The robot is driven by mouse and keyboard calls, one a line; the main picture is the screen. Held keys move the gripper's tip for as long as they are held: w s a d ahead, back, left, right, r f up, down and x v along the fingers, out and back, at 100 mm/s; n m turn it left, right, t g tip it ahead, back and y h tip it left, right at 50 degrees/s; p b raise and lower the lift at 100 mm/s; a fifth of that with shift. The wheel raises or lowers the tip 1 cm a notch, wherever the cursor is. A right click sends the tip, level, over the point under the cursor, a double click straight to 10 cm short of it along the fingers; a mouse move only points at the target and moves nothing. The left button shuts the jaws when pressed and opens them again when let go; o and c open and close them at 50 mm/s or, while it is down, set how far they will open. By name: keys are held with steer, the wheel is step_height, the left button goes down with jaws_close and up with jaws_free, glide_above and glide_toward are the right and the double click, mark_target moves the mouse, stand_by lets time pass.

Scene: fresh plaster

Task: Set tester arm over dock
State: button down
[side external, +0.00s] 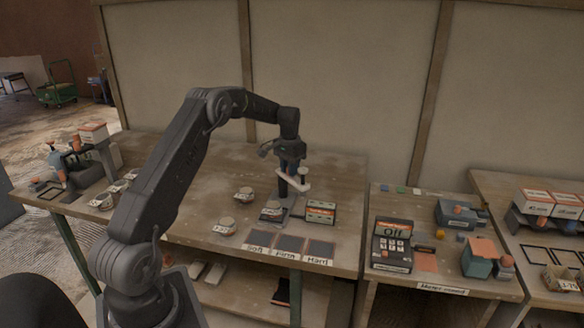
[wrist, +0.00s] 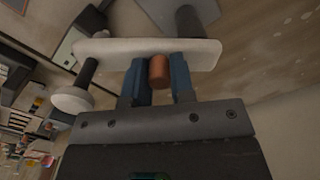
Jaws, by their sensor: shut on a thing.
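My gripper (side external: 289,163) reaches down over the middle of the wooden bench. In the wrist view its blue fingers (wrist: 161,75) are shut on an orange-brown knob (wrist: 159,71) at the edge of the white tester arm (wrist: 185,50). The tester arm also shows as a pale bar (side external: 294,183) on a dark post (side external: 283,188) in the side view. A pin with a round pale disc (wrist: 73,98) hangs at one end of the arm. A sample cup (side external: 272,212) sits at the post's base. I cannot tell which part is the dock.
Dark pads marked Soft, Firm and Hard (side external: 289,245) lie along the front edge. Other cups (side external: 244,195) stand left of the tester, and a small green-and-orange box (side external: 321,212) stands right of it. A panel reading Off (side external: 393,243) is on the right bench.

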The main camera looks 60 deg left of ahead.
steer(key=m, duration=0.2)
steer(key=s+m, duration=0.1)
steer(key=m, duration=0.2)
steer(key=shift+s+a+m, duration=0.2)
steer(key=shift+s+m, duration=0.1)
steer(key=shift+s, duration=0.1)
steer(key=shift+s+a+m, duration=0.2)
steer(key=shift+s+m, duration=0.1)
steer(key=shift+m, duration=0.75)
steer(key=shift+s+a+m, duration=0.2)
steer(key=shift+s+m, duration=0.1)
steer(key=shift+m, duration=0.75)
steer(key=shift+r, duration=0.1)
steer(key=c, duration=1)
jaws_free()
steer(key=shift+o, duration=0.2)
step_height(320, 180, up, 14)
glide_above(279, 169)
steer(key=s+d, duration=0.2)
steer(key=d, duration=0.2)
